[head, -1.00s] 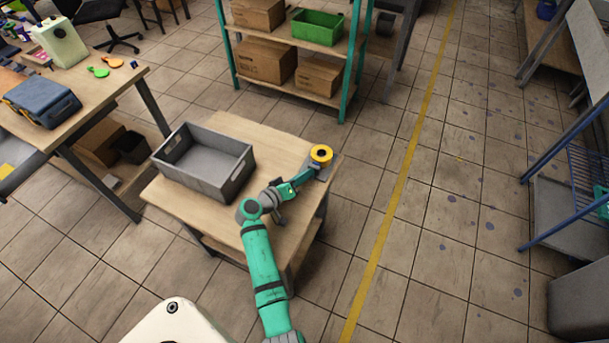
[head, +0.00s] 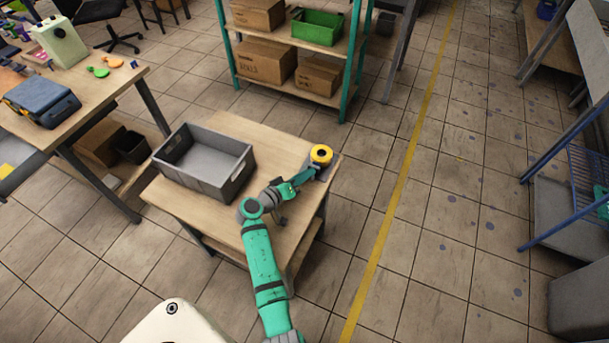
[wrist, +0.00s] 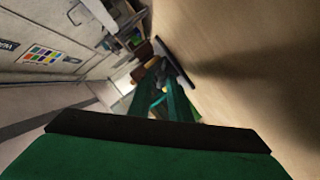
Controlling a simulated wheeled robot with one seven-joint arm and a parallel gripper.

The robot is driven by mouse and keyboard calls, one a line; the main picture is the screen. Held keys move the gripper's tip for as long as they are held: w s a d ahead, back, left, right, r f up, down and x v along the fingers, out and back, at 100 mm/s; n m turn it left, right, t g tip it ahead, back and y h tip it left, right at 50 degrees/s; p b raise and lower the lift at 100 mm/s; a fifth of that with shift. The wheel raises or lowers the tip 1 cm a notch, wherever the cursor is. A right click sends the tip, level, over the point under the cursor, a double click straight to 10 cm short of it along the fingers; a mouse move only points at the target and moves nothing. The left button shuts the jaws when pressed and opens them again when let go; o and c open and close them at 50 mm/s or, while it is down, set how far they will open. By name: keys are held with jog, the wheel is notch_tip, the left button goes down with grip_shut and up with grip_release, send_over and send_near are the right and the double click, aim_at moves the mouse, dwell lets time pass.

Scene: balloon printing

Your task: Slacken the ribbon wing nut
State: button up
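My gripper (head: 310,172) is at the end of my teal arm, low over the table, close beside the spool's near side. Whether it touches the stand cannot be told. The wing nut is too small or hidden to make out. In the wrist view a large green part of mine fills the bottom, with dark and teal parts (wrist: 165,97) beyond it. The finger opening does not show clearly.
A grey open crate (head: 205,160) stands on the table's left part, left of my arm. A shelf (head: 285,87) with cardboard boxes and a green bin stands behind. Another table (head: 105,85) is at the left. The floor right of the table is clear.

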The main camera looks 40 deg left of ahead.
jog(key=shift+o, duration=0.7)
jog(key=shift+s, duration=0.25)
jog(key=v, duration=1)
jog(key=shift+s+r, duration=0.1)
jog(key=shift+r, duration=0.05)
jog(key=shift+o, duration=0.2)
